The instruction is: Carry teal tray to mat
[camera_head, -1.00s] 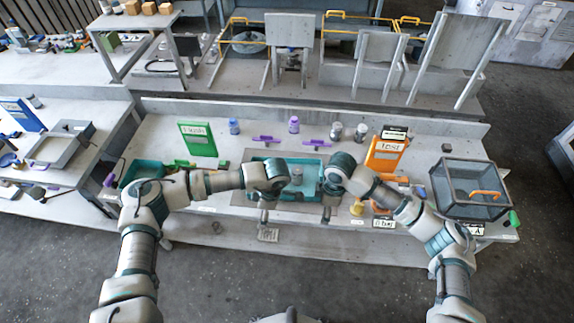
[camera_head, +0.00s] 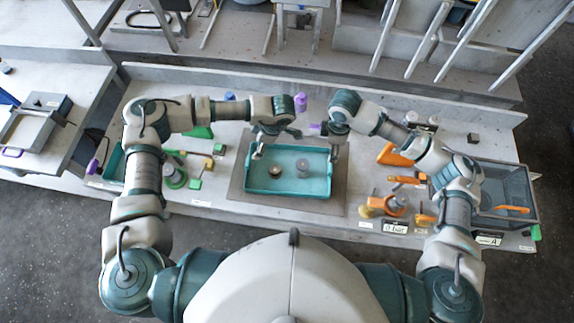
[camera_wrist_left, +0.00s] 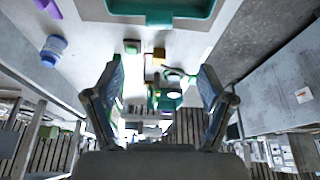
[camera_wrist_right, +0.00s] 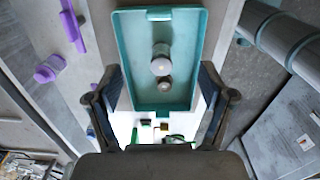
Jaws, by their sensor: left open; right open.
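The teal tray (camera_head: 320,186) lies on the grey mat (camera_head: 338,207) in the middle of the bench, with mat showing around it. A grey cylinder (camera_head: 302,166) and a small round metal part (camera_head: 275,171) stand in it. My left gripper (camera_head: 275,147) is open and empty near the tray's back left. My right gripper (camera_head: 336,152) is open and empty by its back right corner. The tray (camera_wrist_right: 125,55) lies ahead of my right fingers in the right wrist view. Its edge shows at the top of the left wrist view (camera_wrist_left: 158,17). Neither gripper visibly touches it.
Green and yellow parts (camera_head: 198,180) lie left of the mat. Orange parts (camera_head: 395,205) and a clear-walled bin (camera_head: 512,188) are at the right. A purple bottle (camera_head: 300,101) stands behind the tray. Another teal container (camera_head: 113,165) is at the far left.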

